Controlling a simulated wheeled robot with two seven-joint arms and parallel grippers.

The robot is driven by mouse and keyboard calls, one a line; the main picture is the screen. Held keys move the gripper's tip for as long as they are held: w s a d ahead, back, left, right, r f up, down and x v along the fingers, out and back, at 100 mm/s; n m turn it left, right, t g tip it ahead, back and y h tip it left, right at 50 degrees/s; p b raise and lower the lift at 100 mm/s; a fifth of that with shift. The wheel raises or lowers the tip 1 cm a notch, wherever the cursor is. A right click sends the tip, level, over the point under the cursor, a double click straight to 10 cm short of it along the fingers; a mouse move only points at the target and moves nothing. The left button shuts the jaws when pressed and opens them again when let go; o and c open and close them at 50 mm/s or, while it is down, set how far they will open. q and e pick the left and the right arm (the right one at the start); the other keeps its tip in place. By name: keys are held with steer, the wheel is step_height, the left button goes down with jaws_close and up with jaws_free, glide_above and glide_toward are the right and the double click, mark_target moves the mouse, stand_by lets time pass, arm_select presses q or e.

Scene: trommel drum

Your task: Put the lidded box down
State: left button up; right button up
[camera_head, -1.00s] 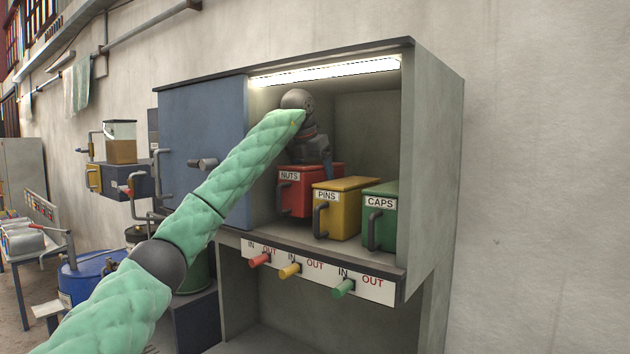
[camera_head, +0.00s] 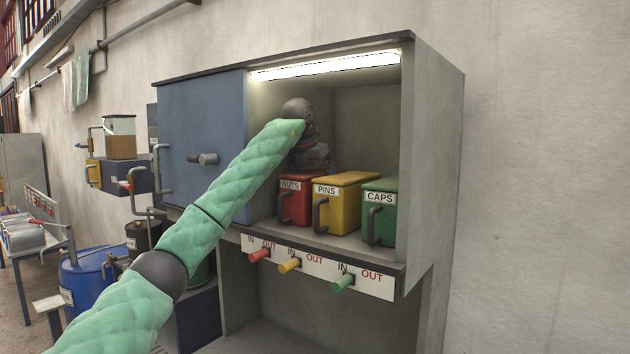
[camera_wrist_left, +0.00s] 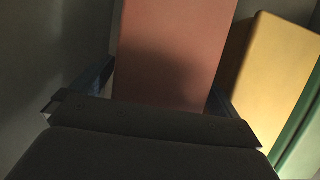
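The red lidded box labelled NUTS (camera_head: 296,206) is at the left of the lit cabinet shelf, beside the yellow PINS box (camera_head: 340,209). It looks upright and level, with its base at the shelf. Its red lid fills the middle of the left wrist view (camera_wrist_left: 172,50). My left gripper (camera_head: 315,168) reaches in above and behind its front. In the left wrist view the two dark fingers (camera_wrist_left: 162,88) lie along opposite sides of the red box, apparently against it. My right gripper is not in view.
The green CAPS box (camera_head: 381,222) stands right of the yellow one. The blue door panel (camera_head: 203,130) covers the cabinet's left part. Red, yellow and green knobs (camera_head: 289,265) stick out below the shelf edge. The cabinet's right wall (camera_head: 433,170) bounds the space.

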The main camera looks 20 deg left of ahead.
arm_select(q)
steer(key=shift+r, duration=0.2)
steer(key=shift+s, duration=0.1)
steer(key=shift+s+r+b, duration=0.1)
steer(key=shift+r+b, duration=0.25)
steer(key=shift+b, duration=0.1)
steer(key=b+v, duration=0.2)
steer(key=v, duration=0.2)
steer(key=shift+a+f, duration=0.1)
steer(key=shift+s+a+b, duration=0.15)
steer(key=shift+s+b, duration=0.3)
steer(key=shift+b, duration=0.1)
steer(key=b, duration=0.5)
glide_above(290, 187)
steer(key=s, duration=0.2)
steer(key=shift+s+a, duration=0.1)
steer(key=shift+a, duration=0.25)
steer(key=shift+s+a, duration=0.15)
steer(key=shift+s, duration=0.35)
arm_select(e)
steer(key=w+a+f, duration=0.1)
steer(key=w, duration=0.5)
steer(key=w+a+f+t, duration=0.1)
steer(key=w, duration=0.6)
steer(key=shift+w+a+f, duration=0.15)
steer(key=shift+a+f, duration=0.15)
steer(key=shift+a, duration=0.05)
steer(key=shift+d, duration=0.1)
